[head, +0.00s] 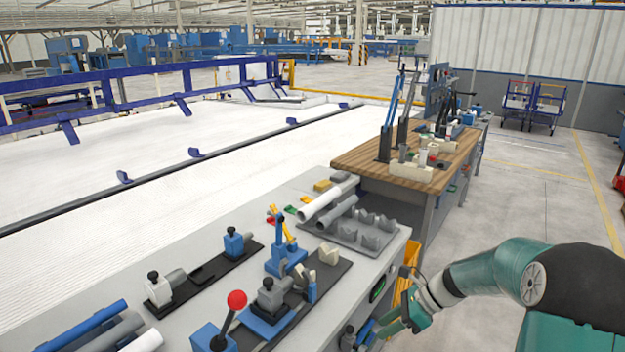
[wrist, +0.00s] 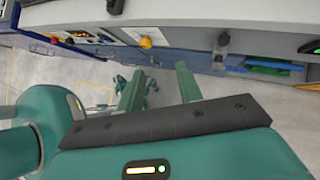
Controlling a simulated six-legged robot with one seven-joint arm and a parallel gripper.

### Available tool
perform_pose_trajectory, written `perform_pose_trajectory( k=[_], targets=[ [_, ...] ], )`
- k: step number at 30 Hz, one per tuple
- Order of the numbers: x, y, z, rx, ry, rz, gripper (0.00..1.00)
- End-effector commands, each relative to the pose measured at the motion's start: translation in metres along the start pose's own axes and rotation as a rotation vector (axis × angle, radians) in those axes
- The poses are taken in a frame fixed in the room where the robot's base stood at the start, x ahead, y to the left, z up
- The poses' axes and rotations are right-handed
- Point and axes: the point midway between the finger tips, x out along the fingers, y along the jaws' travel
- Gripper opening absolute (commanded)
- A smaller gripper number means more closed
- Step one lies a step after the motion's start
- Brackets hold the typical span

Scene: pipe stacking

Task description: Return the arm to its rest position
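My teal arm (head: 490,272) extends from the lower right of the head view and bends down beside the right edge of the workbench. My gripper (head: 388,325) hangs off that edge, clear of the bench top. In the wrist view my gripper (wrist: 160,84) has its two green fingers apart, with only floor showing between them. It holds nothing.
The grey workbench (head: 190,310) carries pipes (head: 318,203), a grey pipe rack (head: 355,236), blue clamps and a red-knobbed lever (head: 237,300). A wooden-topped table (head: 350,160) stands behind it. Open floor (head: 540,185) lies to the right.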

Motion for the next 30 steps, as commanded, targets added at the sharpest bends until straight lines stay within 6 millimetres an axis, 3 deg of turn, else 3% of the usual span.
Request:
perform_pose_trajectory(
  k=[1,6,15,22,30],
  targets=[
    [-0.008,0.013,0.013,-0.09,0.05,-0.007,0.35],
    [-0.03,0.055,0.04,-0.386,0.208,-0.017,0.35],
    [-0.068,0.132,0.072,-0.894,0.471,-0.009,0.35],
    [-0.094,0.191,0.084,-1.27,0.664,0.019,0.35],
    [-0.117,0.252,0.082,-1.688,0.888,0.068,0.35]
  ],
)
